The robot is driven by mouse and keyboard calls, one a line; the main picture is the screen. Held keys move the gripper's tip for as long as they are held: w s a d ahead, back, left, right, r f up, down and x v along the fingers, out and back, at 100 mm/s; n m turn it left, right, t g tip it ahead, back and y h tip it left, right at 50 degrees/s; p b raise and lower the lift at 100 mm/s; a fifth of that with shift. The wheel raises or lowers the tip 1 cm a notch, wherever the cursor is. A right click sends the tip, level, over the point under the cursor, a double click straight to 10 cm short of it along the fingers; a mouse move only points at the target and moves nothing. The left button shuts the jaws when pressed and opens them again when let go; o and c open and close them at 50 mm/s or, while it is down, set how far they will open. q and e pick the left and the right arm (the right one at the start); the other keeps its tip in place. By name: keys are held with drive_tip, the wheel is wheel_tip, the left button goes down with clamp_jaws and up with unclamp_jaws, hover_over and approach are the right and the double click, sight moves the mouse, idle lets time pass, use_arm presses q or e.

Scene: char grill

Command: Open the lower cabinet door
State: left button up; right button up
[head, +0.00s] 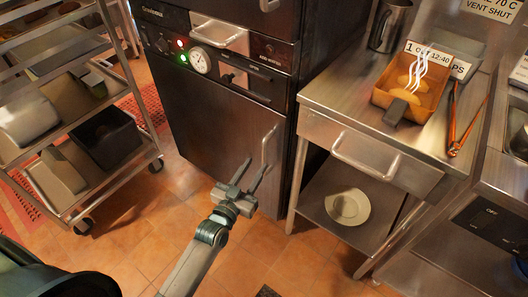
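The lower cabinet door (207,125) is a flat steel panel below the control panel, and it looks shut. Its vertical bar handle (268,148) is near the door's right edge. My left gripper (257,168) is open, with its two fingers apart and pointing up toward the lower end of the handle. Nothing shows between the fingers. I cannot tell from this view whether a finger touches the handle. My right gripper is not in view.
A wheeled rack (75,206) with trays and bins stands at left. A steel table (335,92) with a drawer handle and a lower shelf holding a plate (348,207) stands close at right. The tiled floor (130,243) before the door is clear apart from my arm.

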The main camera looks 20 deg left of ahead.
sight(263, 155)
use_arm(q)
drive_tip(key=w, duration=0.4)
drive_tip(key=w+d, duration=0.1)
drive_tip(key=w, duration=0.2)
drive_tip(key=shift+w, duration=0.1)
drive_tip(key=shift+c, duration=0.6)
clamp_jaws()
